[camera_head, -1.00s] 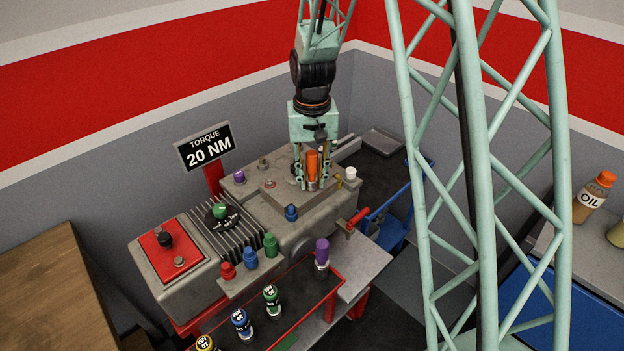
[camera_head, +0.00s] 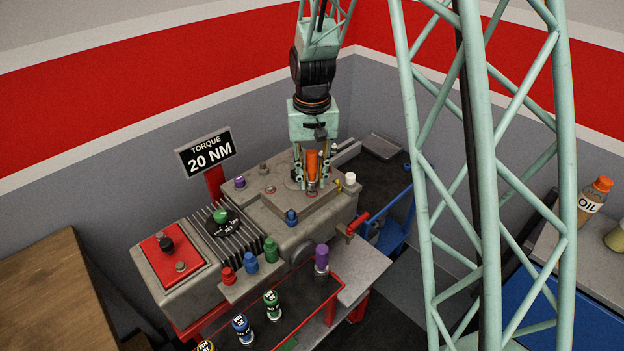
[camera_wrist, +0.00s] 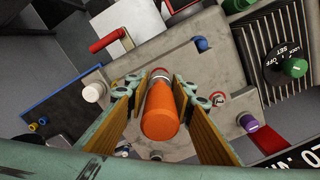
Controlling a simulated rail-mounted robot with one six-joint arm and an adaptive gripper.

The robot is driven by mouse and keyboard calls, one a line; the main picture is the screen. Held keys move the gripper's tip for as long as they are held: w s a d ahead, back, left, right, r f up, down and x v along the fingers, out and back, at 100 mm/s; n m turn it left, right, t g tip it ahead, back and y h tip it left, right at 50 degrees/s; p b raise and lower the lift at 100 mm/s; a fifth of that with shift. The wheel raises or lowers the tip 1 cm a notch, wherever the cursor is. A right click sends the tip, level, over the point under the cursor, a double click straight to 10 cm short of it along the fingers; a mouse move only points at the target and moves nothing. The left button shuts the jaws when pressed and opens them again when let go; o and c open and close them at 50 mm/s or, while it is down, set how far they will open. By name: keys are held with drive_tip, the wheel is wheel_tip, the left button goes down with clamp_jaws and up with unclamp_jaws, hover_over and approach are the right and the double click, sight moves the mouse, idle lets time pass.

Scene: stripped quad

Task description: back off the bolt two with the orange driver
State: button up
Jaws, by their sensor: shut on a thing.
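The orange driver (camera_head: 312,162) stands upright between the fingers of my gripper (camera_head: 311,180), over the raised plate (camera_head: 290,203) on top of the grey machine. In the wrist view the orange driver (camera_wrist: 161,112) points down at the machine, and my gripper (camera_wrist: 158,98) is shut on it from both sides. The driver's lower end meets or nearly meets the plate; the bolt under it is hidden. A red-ringed bolt head (camera_wrist: 218,97) shows beside the driver in the wrist view, and a similar one (camera_head: 270,189) in the head view.
A red-handled lever (camera_head: 357,220) juts from the machine's right end. A white cap (camera_head: 350,178), purple cap (camera_head: 239,181) and blue cap (camera_head: 291,217) rise near the plate. A rack (camera_head: 300,312) with several coloured drivers stands in front. A "20 NM" torque sign (camera_head: 206,152) stands behind.

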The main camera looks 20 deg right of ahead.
sight(312, 163)
drive_tip(key=shift+r+p, duration=0.45)
drive_tip(key=shift+r, duration=0.45)
drive_tip(key=shift+r+p, duration=0.95)
drive_tip(key=shift+r, duration=0.9)
drive_tip(key=shift+w, duration=0.1)
drive_tip(key=w+r+m+b, duration=0.1)
drive_tip(key=w+b, duration=0.4)
drive_tip(key=w, duration=0.8)
drive_tip(key=shift+w+r, duration=0.3)
drive_tip(key=shift+r, duration=0.1)
